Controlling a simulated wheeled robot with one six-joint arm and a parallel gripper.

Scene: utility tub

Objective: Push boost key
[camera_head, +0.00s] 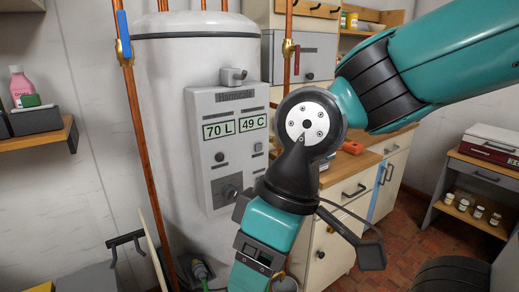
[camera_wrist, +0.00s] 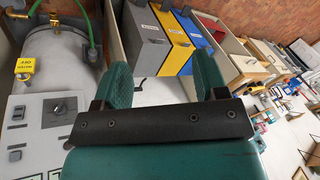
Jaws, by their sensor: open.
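A white water heater (camera_head: 165,75) carries a grey control panel (camera_head: 204,190) with displays reading 70 L (camera_head: 219,129) and 49 C (camera_head: 252,122). Below them are small buttons, one at the left (camera_head: 219,157) and one at the right (camera_head: 257,147), and a dark knob (camera_head: 231,192). I cannot read which key is boost. In the wrist view part of a panel with a knob (camera_wrist: 58,105) shows at the left edge. My gripper (camera_wrist: 167,55) is open and empty, with the panel to the left of its fingers. In the head view my arm stands right of the panel; the fingertips are not clear.
Copper pipes (camera_head: 138,150) run beside the heater. Wooden cabinets (camera_head: 345,190) stand behind my arm. A shelf (camera_head: 38,138) with bottles is at the left. Grey, yellow and blue bins (camera_wrist: 173,45) show beyond the fingers in the wrist view. Tiled floor (camera_head: 425,245) is open at the right.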

